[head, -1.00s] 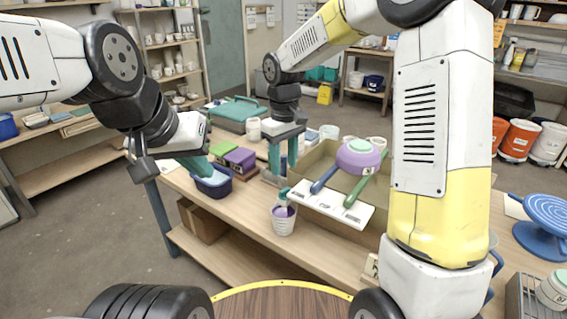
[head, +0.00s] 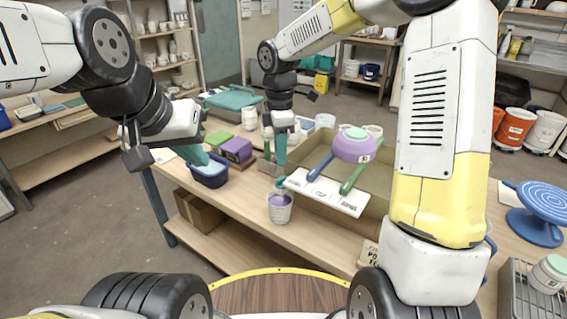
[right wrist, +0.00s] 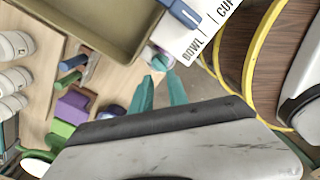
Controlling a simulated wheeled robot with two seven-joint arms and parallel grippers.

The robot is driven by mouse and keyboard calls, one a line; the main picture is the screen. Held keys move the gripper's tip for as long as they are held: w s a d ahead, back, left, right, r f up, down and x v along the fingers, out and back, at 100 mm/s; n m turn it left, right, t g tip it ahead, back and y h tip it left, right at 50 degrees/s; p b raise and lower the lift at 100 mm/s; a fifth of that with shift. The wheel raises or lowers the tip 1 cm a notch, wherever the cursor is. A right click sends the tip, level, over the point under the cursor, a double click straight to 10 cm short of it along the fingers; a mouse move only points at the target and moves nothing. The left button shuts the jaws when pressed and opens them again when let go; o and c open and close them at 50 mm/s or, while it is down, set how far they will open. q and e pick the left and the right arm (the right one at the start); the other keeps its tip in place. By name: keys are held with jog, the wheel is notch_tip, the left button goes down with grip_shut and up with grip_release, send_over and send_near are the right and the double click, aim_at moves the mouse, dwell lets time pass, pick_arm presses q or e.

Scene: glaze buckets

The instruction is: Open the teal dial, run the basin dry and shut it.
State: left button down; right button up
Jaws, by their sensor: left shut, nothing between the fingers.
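A teal piece that may be the dial (head: 280,183) sits just above a white bucket (head: 280,213) with purple in its mouth, at the bench's front edge. I cannot tell how it is turned. A dark blue tub (head: 208,178) with a pale blue inside stands to the left; whether it is the basin is unclear. My left gripper (head: 203,160) is shut and empty, its teal fingers at the tub. My right gripper (head: 280,165) points down above the teal piece. In the right wrist view its two teal fingers (right wrist: 157,82) stand apart, with nothing visible between them.
Purple (head: 237,150) and green (head: 219,138) blocks sit near the tub. A blue turntable (head: 540,212) is at right.

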aim_at(281, 178)
jog(key=n, duration=0.5)
jog(key=shift+d+n, duration=0.1)
jog(key=shift+n, duration=0.3)
notch_tip(281, 178, down, 8)
jog(key=shift+r, duration=0.2)
jog(key=shift+c, duration=0.4)
grip_shut()
